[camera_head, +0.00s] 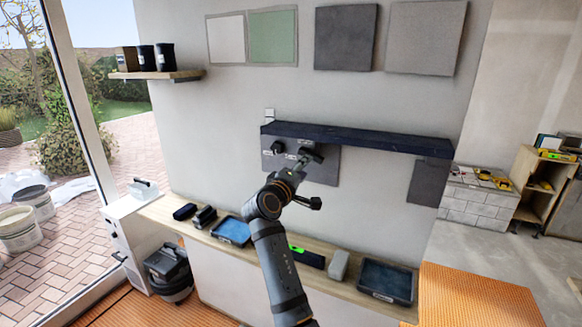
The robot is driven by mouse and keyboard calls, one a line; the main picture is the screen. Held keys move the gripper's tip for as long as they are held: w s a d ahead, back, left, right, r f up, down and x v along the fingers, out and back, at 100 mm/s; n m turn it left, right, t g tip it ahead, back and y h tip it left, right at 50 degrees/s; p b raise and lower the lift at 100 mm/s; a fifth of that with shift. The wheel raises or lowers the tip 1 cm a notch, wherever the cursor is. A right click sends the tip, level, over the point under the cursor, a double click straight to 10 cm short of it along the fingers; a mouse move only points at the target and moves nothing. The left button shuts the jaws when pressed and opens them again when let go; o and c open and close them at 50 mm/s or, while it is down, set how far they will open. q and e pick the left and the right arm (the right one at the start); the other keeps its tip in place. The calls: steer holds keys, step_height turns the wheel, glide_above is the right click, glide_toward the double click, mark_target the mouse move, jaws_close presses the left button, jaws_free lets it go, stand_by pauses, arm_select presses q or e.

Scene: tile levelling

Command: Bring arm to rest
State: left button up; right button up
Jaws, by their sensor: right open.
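My right arm rises from the bottom middle of the head view toward the wall. My right gripper (309,156) is open, in front of a grey tile (325,173) on the wall, just below a long dark ledge (370,140). I cannot tell whether it touches the tile. A small dark fitting (278,147) sits on the tile to the left of the gripper. My arm hides part of the tile and of the bench behind it. My left gripper is not in view.
A wooden bench (160,211) below holds blue trays (231,231), a dark level with a green part (307,257), a grey block (339,265) and dark items. A darker tile (428,181) is at right. Sample panels (346,38) hang above. Orange flooring (475,300) lies lower right.

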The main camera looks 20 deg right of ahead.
steer(key=s+d+f+m+g+y, duration=0.1)
steer(key=s+f+y, duration=0.1)
steer(key=s+f, duration=0.45)
steer(key=s+f+m+g+y, duration=0.1)
steer(key=s+f+y, duration=0.15)
steer(key=f, duration=0.75)
steer(key=s+d+f+m+g+y, duration=0.1)
steer(key=s+f+g+y, duration=0.1)
steer(key=s+f, duration=0.5)
steer(key=s+a+f+g+y, duration=0.25)
steer(key=s+a+f, duration=0.35)
steer(key=s, duration=0.4)
steer(key=s+a+f+g+y, duration=0.2)
steer(key=s+a+f+y, duration=0.2)
steer(key=s+f, duration=0.45)
steer(key=s+d+f+m+b, duration=0.1)
steer(key=s+f+b, duration=0.1)
steer(key=f, duration=1.1)
steer(key=s+d+f+b, duration=0.1)
steer(key=s+d+f, duration=0.1)
steer(key=f, duration=1)
steer(key=s+d+f+g+b, duration=0.1)
steer(key=s+f+g+b, duration=0.1)
steer(key=s+f, duration=1.6)
step_height(320, 180, down, 2)
steer(key=shift+s+f, duration=0.2)
steer(key=shift+s, duration=0.1)
